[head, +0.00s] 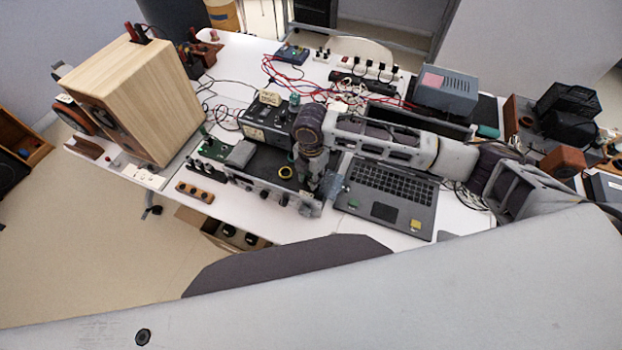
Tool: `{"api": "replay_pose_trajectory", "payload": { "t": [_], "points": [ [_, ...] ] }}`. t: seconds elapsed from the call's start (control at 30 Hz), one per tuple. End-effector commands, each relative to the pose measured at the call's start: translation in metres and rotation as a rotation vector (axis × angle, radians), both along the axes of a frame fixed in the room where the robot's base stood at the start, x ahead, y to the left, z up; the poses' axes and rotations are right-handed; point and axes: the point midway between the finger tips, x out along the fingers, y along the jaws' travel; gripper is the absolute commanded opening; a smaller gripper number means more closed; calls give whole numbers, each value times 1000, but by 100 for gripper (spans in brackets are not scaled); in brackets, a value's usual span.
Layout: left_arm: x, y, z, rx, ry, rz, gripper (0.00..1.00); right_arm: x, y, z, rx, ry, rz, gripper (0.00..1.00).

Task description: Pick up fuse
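I cannot pick out a fuse; it is too small or hidden. My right arm reaches in from the right, above the laptop. My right gripper (312,184) points down over the right part of an open amplifier chassis (262,190), beside the laptop's left edge. Its fingertips are dark and small here, so I cannot tell whether they are open or shut, or whether they hold or touch anything. My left gripper is not in view.
An open laptop (385,195) lies right of the chassis. A large wooden speaker (150,95) stands on the left. Behind are a black meter unit (268,120), red cables (285,80), a power strip (365,65) and a grey box (446,90). Bare white tabletop (236,60) shows at the back.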

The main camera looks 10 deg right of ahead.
Motion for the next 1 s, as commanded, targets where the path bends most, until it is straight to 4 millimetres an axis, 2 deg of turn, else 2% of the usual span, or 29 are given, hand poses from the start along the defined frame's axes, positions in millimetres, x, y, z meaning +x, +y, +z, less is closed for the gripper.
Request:
{"api": "replay_pose_trajectory", "payload": {
  "t": [0.47, 0.7, 1.0],
  "points": [
    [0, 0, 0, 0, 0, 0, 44, 0, 0, -1, 1, -1, 0, 29],
    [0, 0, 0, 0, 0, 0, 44, 0, 0, -1, 1, -1, 0, 0],
    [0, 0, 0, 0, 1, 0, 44, 0, 0, -1, 1, -1, 0, 0]
  ]
}}
